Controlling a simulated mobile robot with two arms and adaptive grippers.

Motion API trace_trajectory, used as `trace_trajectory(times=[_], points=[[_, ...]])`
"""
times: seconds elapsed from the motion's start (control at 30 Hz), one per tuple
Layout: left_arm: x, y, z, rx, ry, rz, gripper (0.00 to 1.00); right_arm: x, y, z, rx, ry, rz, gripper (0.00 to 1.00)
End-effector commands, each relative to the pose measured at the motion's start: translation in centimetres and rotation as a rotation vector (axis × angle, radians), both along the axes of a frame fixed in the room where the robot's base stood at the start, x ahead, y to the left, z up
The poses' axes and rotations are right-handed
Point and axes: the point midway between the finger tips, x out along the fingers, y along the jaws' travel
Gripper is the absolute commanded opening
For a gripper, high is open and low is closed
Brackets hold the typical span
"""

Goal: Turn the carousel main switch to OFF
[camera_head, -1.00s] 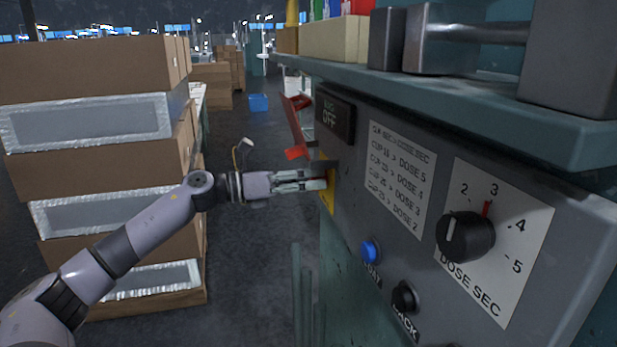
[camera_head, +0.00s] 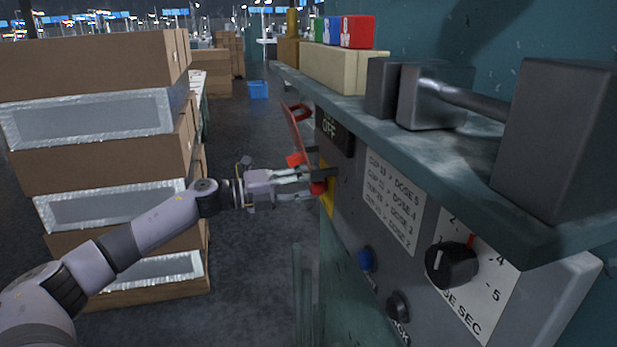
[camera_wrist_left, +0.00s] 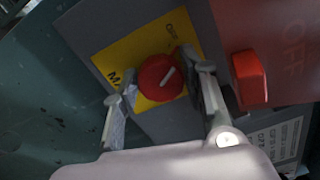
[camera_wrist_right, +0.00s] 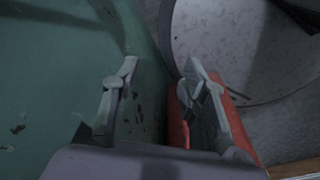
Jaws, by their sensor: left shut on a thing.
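In the left wrist view the pointer slants up and to the right, roughly towards the small lettering at the plate's top edge. My left gripper (camera_wrist_left: 165,84) has a finger on either side of the knob and is shut on it. In the head view my left gripper (camera_head: 305,186) reaches the knob (camera_head: 318,188) at the panel's left end. My right gripper (camera_wrist_right: 160,85) is open, with its fingers apart, and shows only in its wrist view.
The panel also has a blue button (camera_head: 366,260), a black button (camera_head: 398,305) and a dose dial (camera_head: 452,265). A shelf overhangs it. Stacked cartons (camera_head: 95,75) stand left. A red part (camera_wrist_right: 178,118) is beside my right gripper's finger.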

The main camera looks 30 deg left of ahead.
Motion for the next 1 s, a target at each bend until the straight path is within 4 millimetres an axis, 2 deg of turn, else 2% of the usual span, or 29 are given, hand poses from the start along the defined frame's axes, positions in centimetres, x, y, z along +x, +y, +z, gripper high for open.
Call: trace_trajectory(times=[0.1,0.33,1.0], points=[[0.0,0.1,0.3,-0.062,0.053,0.003,0.12,0.0,0.0,1.0,0.000,0.000,0.000,0.40],[0.1,0.1,0.1,-0.150,0.128,0.003,0.12,0.0,0.0,1.8,0.000,0.000,0.000,0.40],[0.1,0.1,-0.1,-0.200,0.169,0.003,0.12,0.0,0.0,2.1,0.000,0.000,0.000,0.40]])
